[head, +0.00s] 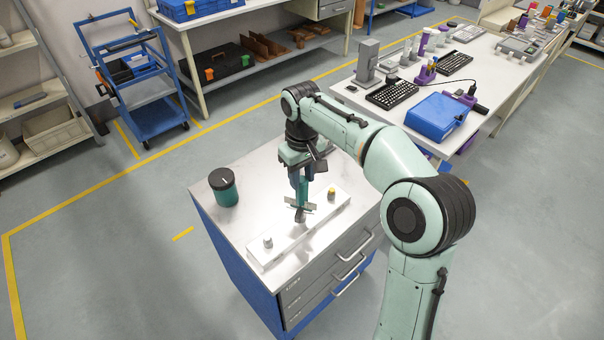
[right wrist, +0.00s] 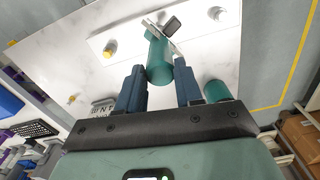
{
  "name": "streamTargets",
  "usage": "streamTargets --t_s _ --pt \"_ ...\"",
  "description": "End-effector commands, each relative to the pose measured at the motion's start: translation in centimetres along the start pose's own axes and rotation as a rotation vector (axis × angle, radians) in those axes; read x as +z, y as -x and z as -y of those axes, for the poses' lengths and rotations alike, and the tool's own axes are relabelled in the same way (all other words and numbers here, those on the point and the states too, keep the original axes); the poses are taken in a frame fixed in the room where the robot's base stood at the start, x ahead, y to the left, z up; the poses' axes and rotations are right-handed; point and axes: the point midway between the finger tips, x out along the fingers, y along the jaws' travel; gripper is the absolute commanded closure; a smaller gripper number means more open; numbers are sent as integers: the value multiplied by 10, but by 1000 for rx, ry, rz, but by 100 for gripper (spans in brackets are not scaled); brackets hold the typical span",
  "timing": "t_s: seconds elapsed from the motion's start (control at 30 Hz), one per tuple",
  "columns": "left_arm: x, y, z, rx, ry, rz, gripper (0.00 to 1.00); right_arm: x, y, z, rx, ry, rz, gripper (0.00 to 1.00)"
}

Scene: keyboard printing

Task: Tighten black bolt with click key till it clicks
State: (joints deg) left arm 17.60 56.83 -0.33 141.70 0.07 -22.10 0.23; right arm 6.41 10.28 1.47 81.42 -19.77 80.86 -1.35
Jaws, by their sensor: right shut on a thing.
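My right gripper (head: 299,184) points down over a white plate (head: 288,242) on the metal cabinet top. In the right wrist view its blue fingers (right wrist: 160,76) are shut around the teal handle of the click key (right wrist: 158,62). The key stands roughly upright, with flat grey wings at its lower end over the middle of the plate. A dark piece (head: 300,216) shows just below the wings; I cannot tell whether it is the black bolt or part of the key, nor whether they touch. My left gripper is not in view.
A yellow-topped fitting (head: 331,194) and a grey fitting (head: 267,242) stand at the plate's two ends. A teal jar with a black lid (head: 224,185) stands at the cabinet's left. A white table (head: 475,75) with keyboards and a blue case (head: 437,117) lies beyond.

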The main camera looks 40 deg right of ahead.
Motion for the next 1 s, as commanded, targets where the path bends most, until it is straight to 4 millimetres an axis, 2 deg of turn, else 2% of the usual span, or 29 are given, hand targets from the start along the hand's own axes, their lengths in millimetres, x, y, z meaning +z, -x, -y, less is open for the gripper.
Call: streamTargets --t_s 0.4,0.7,0.9,1.0 --pt "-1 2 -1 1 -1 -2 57 0 3 0 0 -14 -3 100" --pt "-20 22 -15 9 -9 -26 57 -2 31 0 0 -14 -5 100" --pt "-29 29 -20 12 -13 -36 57 -2 50 0 0 -14 -6 100" --pt "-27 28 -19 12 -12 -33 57 -1 58 0 0 -14 -4 100"
